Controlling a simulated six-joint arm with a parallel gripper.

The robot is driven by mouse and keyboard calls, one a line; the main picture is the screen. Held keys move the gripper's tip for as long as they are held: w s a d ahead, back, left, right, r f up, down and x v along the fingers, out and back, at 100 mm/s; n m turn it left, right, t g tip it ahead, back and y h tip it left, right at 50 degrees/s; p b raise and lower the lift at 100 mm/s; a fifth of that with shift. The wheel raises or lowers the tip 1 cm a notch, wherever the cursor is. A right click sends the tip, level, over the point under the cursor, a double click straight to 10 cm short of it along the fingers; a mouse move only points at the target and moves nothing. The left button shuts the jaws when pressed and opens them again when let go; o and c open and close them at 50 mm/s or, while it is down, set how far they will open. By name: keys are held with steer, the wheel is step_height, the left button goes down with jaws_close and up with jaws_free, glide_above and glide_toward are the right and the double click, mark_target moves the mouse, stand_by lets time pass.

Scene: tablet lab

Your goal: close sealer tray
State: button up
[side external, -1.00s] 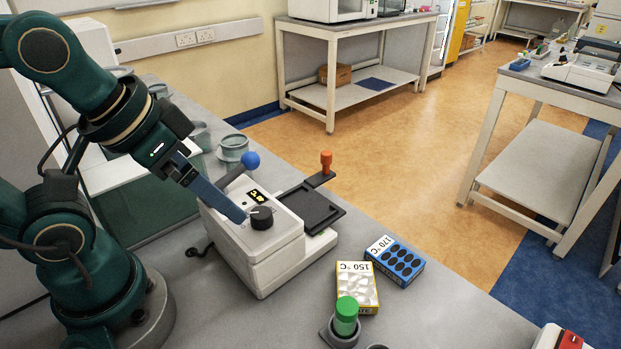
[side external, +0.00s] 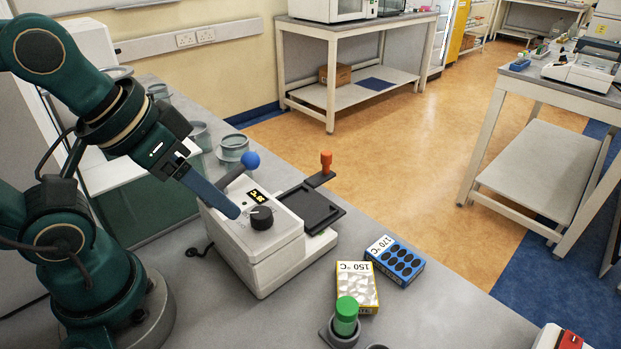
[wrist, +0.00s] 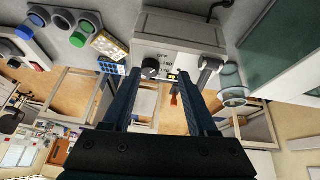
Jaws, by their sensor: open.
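The white sealer (side external: 265,240) stands on the grey bench, with a black dial (side external: 261,218), a small lit display and a lever with a blue knob (side external: 251,160). Its black tray (side external: 308,207) sticks out at the far side, with an orange-red handle (side external: 326,161) upright at its outer end. My gripper (side external: 235,212) is close to the dial, apart from the tray. In the wrist view my gripper (wrist: 170,78) is open, its two fingers on either side of the dial (wrist: 150,68) and display, with nothing seen held between them. The tray is mostly hidden there.
A yellow-white 150 °C box (side external: 357,287) and a blue 170 °C box (side external: 395,262) lie on the bench right of the sealer. A green-capped vial (side external: 346,316) stands in front. Glass jars (side external: 233,147) stand behind the sealer.

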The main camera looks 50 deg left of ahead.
steer(key=w+d+r+n+h, duration=0.6)
steer(key=w+d+n+h, duration=0.1)
steer(key=d+n, duration=0.15)
steer(key=n+t, duration=0.6)
steer(key=n, duration=1.4)
glide_above(322, 153)
steer(key=s+a, duration=0.1)
steer(key=s, duration=0.1)
step_height(322, 153, down, 8)
steer(key=f, duration=0.7)
steer(key=shift+w, duration=0.25)
steer(key=shift+w+d+f, duration=0.15)
steer(key=shift+w+d, duration=0.2)
steer(key=shift+w, duration=0.15)
steer(key=shift+x, duration=0.85)
